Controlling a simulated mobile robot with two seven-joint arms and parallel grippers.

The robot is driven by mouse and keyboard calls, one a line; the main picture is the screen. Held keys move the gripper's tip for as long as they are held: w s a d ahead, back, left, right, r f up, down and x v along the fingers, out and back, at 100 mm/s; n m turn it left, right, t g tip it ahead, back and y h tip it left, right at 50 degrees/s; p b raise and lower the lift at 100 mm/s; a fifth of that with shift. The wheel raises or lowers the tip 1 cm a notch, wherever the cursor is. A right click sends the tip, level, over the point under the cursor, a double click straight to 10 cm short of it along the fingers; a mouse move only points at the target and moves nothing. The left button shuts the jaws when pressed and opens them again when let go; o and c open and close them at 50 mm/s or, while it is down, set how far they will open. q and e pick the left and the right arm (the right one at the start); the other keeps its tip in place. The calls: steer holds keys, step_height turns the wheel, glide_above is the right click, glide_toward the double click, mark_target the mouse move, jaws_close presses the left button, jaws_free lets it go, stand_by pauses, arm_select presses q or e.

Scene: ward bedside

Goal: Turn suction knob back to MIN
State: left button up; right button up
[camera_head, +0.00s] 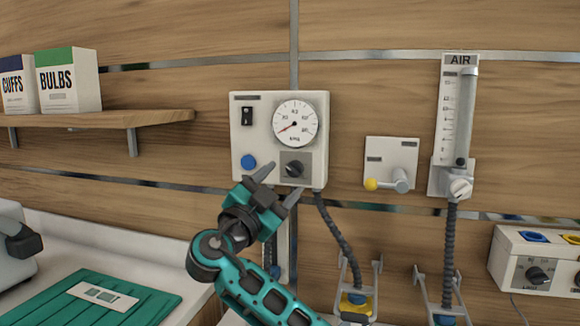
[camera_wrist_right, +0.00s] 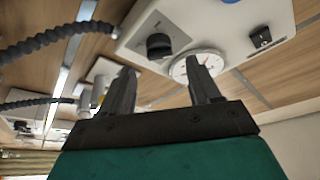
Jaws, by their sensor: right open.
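The suction unit (camera_head: 247,133) is a pale box on the wood-panelled wall with a round gauge (camera_head: 295,124), a blue button (camera_head: 249,162) and a small black switch (camera_head: 247,116). Its black suction knob (camera_head: 293,169) sits below the gauge on a grey plate; the lettering there is too small to read. The gauge's red needle points to lower left. My right gripper (camera_head: 280,182) is open just below and in front of the knob, not around it. In the right wrist view the knob (camera_wrist_right: 159,46) shows beyond the open, empty fingers. My left gripper is not in view.
A dark corrugated hose (camera_head: 338,228) hangs below the unit. To the right are a plate with a yellow-tipped lever (camera_head: 392,152) and an AIR flowmeter (camera_head: 458,120). A shelf (camera_head: 150,117) carries boxes at left. Green cloth (camera_head: 130,308) lies on the counter.

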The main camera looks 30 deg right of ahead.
mark_target(293, 171)
steer(key=shift+p+x, duration=0.4)
steer(key=shift+x, duration=1.7)
steer(key=shift+c, duration=0.3)
